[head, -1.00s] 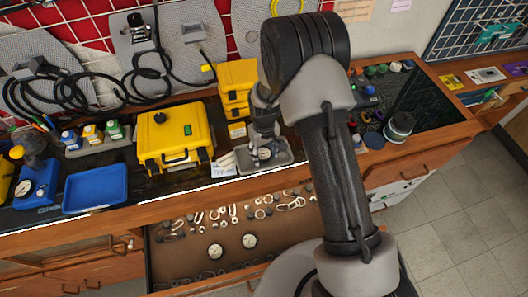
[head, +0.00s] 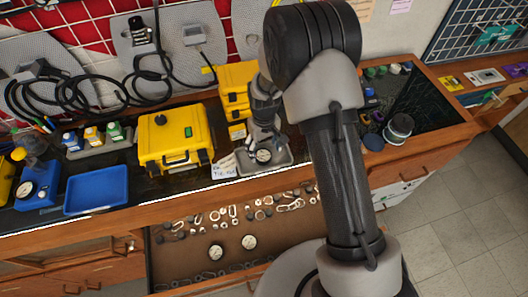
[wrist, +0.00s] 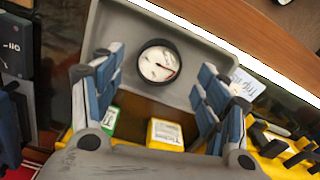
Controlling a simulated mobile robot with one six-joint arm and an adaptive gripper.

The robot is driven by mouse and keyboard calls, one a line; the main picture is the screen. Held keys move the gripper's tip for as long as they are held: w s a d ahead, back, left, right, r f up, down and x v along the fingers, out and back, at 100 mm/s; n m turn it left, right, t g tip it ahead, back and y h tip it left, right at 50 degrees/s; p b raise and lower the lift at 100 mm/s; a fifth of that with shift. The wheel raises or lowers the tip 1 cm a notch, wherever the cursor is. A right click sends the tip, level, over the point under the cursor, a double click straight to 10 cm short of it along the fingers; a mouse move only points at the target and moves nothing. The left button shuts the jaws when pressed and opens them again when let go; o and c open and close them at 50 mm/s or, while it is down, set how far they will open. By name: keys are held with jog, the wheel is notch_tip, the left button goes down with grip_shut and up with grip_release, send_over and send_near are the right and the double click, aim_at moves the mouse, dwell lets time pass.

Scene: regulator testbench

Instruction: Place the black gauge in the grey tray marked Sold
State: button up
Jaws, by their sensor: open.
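The black gauge (head: 263,155), with a round white dial and a red needle, lies face up in the grey tray (head: 245,169). The gauge also shows in the wrist view (wrist: 158,62), resting on the floor of the tray (wrist: 208,47). My gripper (wrist: 160,82) is open, its blue-grey fingers spread to either side of the gauge with visible gaps. In the head view my gripper (head: 264,142) is over the back of the tray.
A yellow case (head: 175,140) and a blue tray (head: 97,190) stand left on the bench. Yellow boxes (head: 237,90) are close behind my gripper. An open drawer below holds fittings and two round gauges (head: 249,242). A round jar (head: 397,128) stands at right.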

notch_tip(320, 180, up, 8)
jog(key=r+p, duration=0.1)
notch_tip(320, 180, up, 9)
jog(key=m+t, duration=0.1)
send_over(264, 156)
jog(key=s+d, duration=0.2)
jog(key=s+d+r+m+t, duration=0.1)
jog(key=s+d+r, duration=0.3)
jog(key=s+r, duration=0.5)
jog(key=s+d+r+m+t, duration=0.1)
jog(key=s+d+r, duration=0.1)
jog(key=s, duration=0.5)
jog(key=s+d+r+m+t, duration=0.1)
jog(key=s+d+r, duration=0.1)
jog(key=s+r, duration=0.3)
jog(key=s, duration=0.3)
jog(key=shift+s+m+t, duration=0.25)
jog(key=shift+m+t, duration=0.05)
jog(key=shift+d, duration=0.1)
